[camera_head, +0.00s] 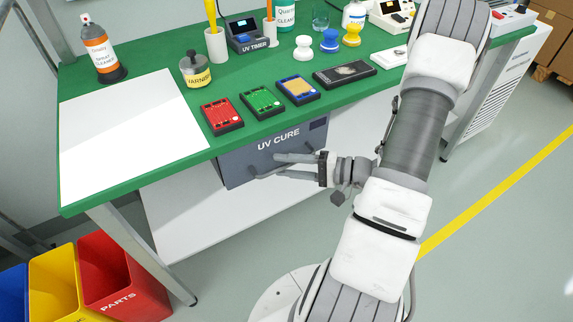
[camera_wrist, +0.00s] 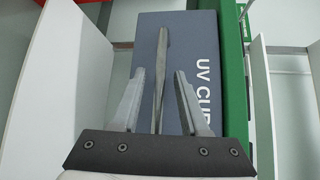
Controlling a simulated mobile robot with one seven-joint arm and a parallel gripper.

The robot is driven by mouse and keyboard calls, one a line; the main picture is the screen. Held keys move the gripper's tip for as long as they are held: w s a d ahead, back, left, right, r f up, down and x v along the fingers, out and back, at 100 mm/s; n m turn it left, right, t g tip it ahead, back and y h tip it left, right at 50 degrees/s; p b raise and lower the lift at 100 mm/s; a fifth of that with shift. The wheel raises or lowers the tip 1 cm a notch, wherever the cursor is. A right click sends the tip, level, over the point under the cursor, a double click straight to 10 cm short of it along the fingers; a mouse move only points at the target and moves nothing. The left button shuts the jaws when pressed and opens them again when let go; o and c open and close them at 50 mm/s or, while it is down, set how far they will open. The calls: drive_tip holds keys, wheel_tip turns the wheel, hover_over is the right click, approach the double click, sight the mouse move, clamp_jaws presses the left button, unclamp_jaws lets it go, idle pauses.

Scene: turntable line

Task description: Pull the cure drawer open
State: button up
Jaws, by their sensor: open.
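The cure drawer (camera_head: 237,165) is a grey-blue box front marked "UV CURE", mounted under the green bench top. It looks shut or nearly so; I cannot tell exactly. Its handle is a grey bar across the front. My gripper (camera_head: 276,166) is in front of the drawer, reaching in from the right. In the wrist view my gripper (camera_wrist: 158,100) is open, with the handle (camera_wrist: 161,85) running between its two fingers. The handle appears apart from both fingers. The drawer front (camera_wrist: 188,65) lies just beyond the fingertips.
The green bench (camera_head: 150,176) holds a white sheet (camera_head: 125,125), red (camera_head: 221,116), green (camera_head: 262,102) and blue-yellow (camera_head: 298,90) boards, and a varnish jar (camera_head: 195,70). Coloured bins (camera_head: 120,280) stand at lower left. Floor in front of the drawer is clear.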

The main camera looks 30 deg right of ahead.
clamp_jaws()
idle(1.3)
